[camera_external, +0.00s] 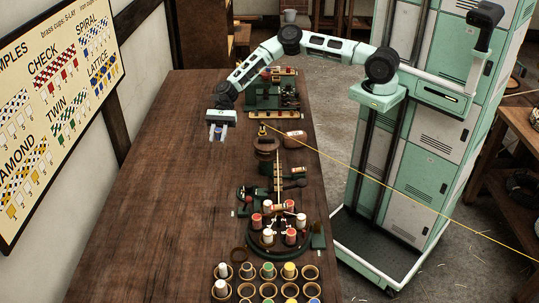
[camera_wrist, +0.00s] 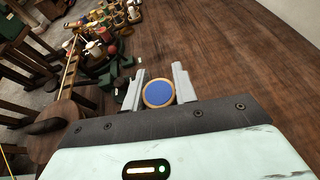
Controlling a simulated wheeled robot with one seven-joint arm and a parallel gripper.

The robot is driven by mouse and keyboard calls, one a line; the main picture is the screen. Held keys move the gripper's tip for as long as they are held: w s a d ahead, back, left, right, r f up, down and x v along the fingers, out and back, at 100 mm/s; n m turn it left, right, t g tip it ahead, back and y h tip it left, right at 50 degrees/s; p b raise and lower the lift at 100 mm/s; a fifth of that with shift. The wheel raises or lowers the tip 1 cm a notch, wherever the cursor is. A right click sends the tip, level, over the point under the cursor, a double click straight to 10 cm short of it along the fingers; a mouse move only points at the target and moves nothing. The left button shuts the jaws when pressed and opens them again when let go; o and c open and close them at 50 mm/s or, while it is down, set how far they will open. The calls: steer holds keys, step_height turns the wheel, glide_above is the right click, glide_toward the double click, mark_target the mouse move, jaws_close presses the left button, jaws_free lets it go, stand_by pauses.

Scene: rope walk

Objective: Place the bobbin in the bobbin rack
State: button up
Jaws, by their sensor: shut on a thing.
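My gripper (camera_external: 217,132) is above the left part of the wooden table. In the wrist view its two grey fingers (camera_wrist: 158,88) are shut on a round bobbin (camera_wrist: 158,94) with a blue end and a tan rim. Rows of round, tan-rimmed holders (camera_external: 310,271) at the near end of the table look like the bobbin rack. Some hold bobbins with white, green and yellow ends; others look empty. My gripper is far from them, toward the back.
A round dark braiding stand (camera_external: 280,233) with red and white bobbins is just behind the holders. The table's left side (camera_external: 150,200) is clear.

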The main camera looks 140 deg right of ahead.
steer(key=s+a+m+t+h+b, duration=0.15)
steer(key=a+m+h+b, duration=0.25)
steer(key=a, duration=1.2)
steer(key=s+a+m+t+h+b, duration=0.15)
steer(key=a+m+h+b, duration=0.25)
steer(key=a, duration=1.1)
step_height(320, 180, up, 4)
steer(key=n+y+p, duration=0.2)
steer(key=n+p, duration=0.1)
steer(key=p, duration=1.3)
glide_above(308, 273)
steer(key=w+a, duration=0.2)
steer(key=f, duration=0.4)
steer(key=f+p, duration=0.1)
steer(key=f, duration=0.7)
steer(key=shift+s+d+f, duration=0.1)
steer(key=shift+d+f, duration=0.1)
steer(key=shift+d, duration=0.2)
steer(key=shift+f+p, duration=0.6)
steer(key=shift+f, duration=1.7)
